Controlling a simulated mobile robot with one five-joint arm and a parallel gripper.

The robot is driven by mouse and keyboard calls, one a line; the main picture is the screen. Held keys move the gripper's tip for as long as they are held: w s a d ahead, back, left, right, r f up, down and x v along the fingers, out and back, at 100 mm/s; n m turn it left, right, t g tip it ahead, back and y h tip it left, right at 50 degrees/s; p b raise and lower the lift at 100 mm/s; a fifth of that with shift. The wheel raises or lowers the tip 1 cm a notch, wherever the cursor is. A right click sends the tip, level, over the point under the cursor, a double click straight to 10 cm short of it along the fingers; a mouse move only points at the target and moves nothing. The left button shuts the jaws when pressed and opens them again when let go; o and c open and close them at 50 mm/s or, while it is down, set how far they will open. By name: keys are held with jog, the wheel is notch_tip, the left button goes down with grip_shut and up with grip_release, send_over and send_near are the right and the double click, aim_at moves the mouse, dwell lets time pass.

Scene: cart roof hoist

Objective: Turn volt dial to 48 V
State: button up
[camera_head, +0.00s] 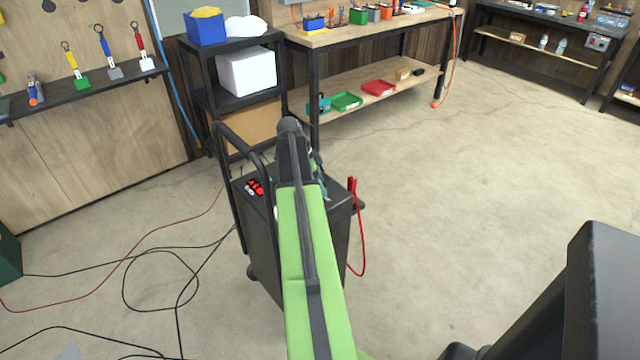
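A dark cart (337,200) with a tall black push handle (228,190) stands in the middle of the view. My green arm reaches over it and covers much of its top. A small red and white item (255,187), too small to make out, shows on the cart top left of my arm. No volt dial can be made out; that part of the top may be behind my arm. My gripper (318,178) is mostly hidden behind the arm's end, above or at the cart top. Whether it is open or touching anything cannot be seen.
A red clamp (352,188) with a red cable hangs at the cart's right side. Black and red cables (160,280) lie on the floor at left. A black shelf (235,95) and a workbench (370,32) stand behind.

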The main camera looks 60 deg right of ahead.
jog(key=shift+w+a+r+p, duration=0.1)
jog(key=shift+r+p, duration=0.5)
jog(key=p+v, duration=1.5)
jog(key=v, duration=0.1)
jog(key=shift+w+a+r, duration=0.1)
jog(key=shift+a, duration=0.05)
